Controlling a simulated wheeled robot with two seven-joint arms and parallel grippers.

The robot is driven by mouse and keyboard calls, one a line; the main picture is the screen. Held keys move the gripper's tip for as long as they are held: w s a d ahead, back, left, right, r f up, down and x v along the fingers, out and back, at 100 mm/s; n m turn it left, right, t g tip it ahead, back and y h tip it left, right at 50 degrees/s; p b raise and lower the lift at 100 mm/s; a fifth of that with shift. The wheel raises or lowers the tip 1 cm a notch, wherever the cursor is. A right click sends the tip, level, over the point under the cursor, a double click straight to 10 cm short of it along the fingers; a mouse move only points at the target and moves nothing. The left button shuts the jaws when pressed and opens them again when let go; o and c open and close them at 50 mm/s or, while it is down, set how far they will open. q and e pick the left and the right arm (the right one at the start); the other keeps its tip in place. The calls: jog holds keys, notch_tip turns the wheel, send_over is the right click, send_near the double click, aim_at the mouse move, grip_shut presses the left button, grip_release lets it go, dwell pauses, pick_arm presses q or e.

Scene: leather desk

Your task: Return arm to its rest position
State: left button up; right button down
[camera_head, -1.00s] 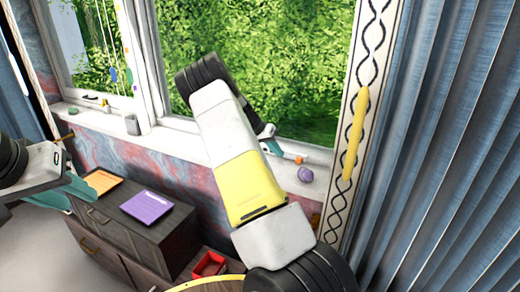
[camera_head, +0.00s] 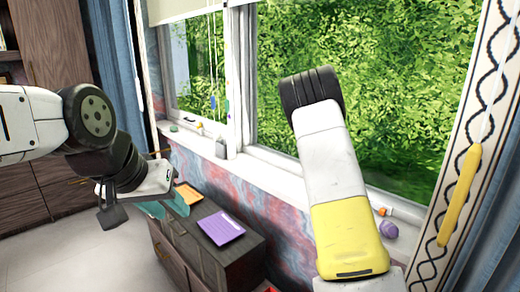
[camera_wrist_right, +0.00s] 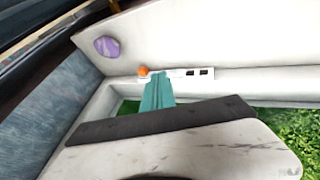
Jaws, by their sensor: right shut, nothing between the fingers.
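My left arm comes in from the left in the head view. Its gripper (camera_head: 165,206) has two teal fingers that show apart, with nothing seen between them, in front of the dark cabinet. My right arm rises in front of the window in the head view, and its gripper is hidden there. In the right wrist view the teal fingers of my right gripper (camera_wrist_right: 158,92) are together and empty. They point toward the window sill, near an orange-tipped white item (camera_wrist_right: 190,73) and a purple ball (camera_wrist_right: 107,46).
A dark cabinet (camera_head: 188,258) carries an orange tray (camera_head: 188,194) and a purple tray (camera_head: 221,228). The sill (camera_head: 270,183) holds small items, including the purple ball (camera_head: 388,229). A yellow strip (camera_head: 460,195) hangs at the right, beside the patterned curtain edge. Open floor lies at lower left.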

jog(key=s+a+r+n+t+y, duration=0.2)
jog(key=s+a+r+n+y, duration=0.15)
jog(key=s+a+r, duration=0.4)
jog(key=s+a+r+n+t+y, duration=0.4)
jog(key=s+a, duration=0.4)
jog(key=s, duration=0.4)
jog(key=s+a+r+n, duration=0.1)
jog(key=s+a+n, duration=0.1)
jog(key=s, duration=0.4)
jog(key=s+a+r+n+t, duration=0.1)
jog(key=s+a+n, duration=0.1)
jog(key=s+a, duration=0.2)
jog(key=s, duration=0.2)
jog(key=shift+s+a+r+y, duration=0.3)
jog(key=shift+a+r+y, duration=0.05)
jog(key=shift+a, duration=0.05)
